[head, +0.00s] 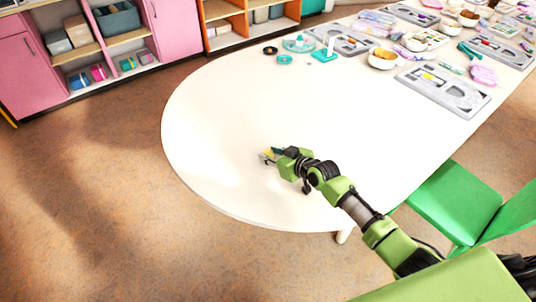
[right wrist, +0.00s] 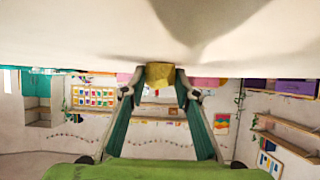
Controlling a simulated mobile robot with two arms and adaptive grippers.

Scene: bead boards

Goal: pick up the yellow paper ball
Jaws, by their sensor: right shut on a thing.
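The yellow paper ball (right wrist: 160,76) sits between the fingertips of my right gripper (right wrist: 159,88) in the right wrist view. The fingers touch it on both sides, and the gripper is shut on it. In the head view my right gripper (head: 268,157) is at the near part of the white table (head: 225,120), and a bit of yellow shows at its tips. The table surface is close to the ball; I cannot tell whether the ball touches it. My left gripper is not in view.
The table around my right gripper is clear. Grey bead boards (head: 445,90), a bowl (head: 383,59), a teal tape dispenser (head: 325,53) and small craft items lie toward the back right. A green chair (head: 455,200) stands at the right edge. Pink shelves (head: 30,65) stand behind.

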